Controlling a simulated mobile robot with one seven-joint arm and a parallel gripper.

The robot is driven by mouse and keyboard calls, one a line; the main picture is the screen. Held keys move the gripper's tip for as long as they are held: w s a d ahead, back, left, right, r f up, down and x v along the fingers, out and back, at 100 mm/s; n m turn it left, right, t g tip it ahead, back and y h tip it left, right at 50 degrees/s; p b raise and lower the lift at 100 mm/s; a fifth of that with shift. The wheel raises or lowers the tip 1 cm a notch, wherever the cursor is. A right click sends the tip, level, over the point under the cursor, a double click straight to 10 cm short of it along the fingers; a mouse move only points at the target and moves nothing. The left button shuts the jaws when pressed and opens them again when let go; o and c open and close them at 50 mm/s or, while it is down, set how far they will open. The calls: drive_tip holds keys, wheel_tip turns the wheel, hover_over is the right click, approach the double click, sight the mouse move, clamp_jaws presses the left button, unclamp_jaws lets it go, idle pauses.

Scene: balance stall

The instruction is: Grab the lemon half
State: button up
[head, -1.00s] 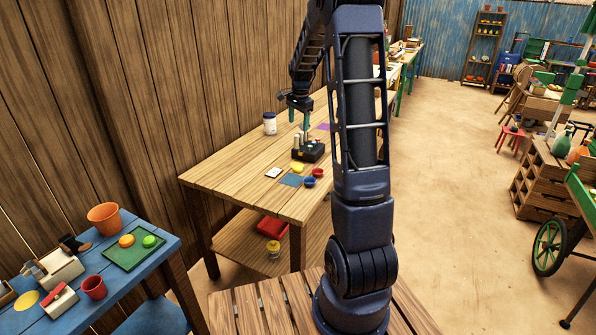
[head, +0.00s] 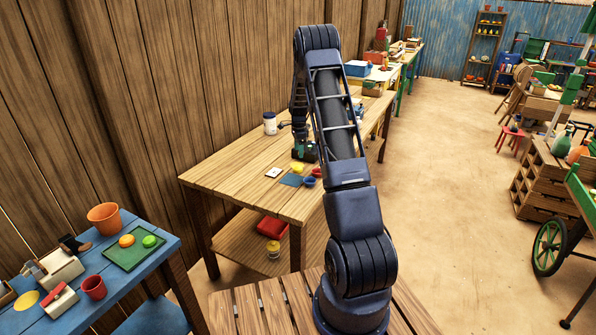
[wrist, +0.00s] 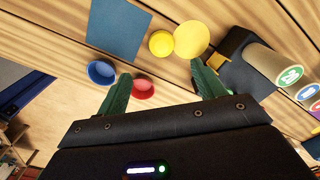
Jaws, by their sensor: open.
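Two yellow round things lie side by side in the wrist view. The larger, smooth pale one (wrist: 192,36) looks like the lemon half; the smaller one (wrist: 161,43) shows a rim like a small bowl. In the head view they merge into one yellow patch (head: 297,167) on the wooden table. My gripper (wrist: 160,72) is open and empty, its green fingers spread. The larger yellow thing appears just beyond the right fingertip, apart from it. In the head view my gripper (head: 303,152) hangs over the table behind the yellow patch.
A red bowl (wrist: 143,88) and a blue bowl (wrist: 101,72) are by the left finger. A blue square (wrist: 117,30) lies beyond them. A dark holder with labelled cylinders (wrist: 275,64) stands close to the right finger. A white jar (head: 270,124) stands near the wall.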

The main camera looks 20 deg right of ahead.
sight(298, 167)
drive_tip(key=f, duration=0.9)
drive_tip(key=shift+w+f, duration=0.2)
drive_tip(key=shift+f, duration=0.15)
drive_tip(key=c, duration=1.1)
drive_tip(key=shift+o, duration=0.2)
drive_tip(key=shift+r, duration=0.1)
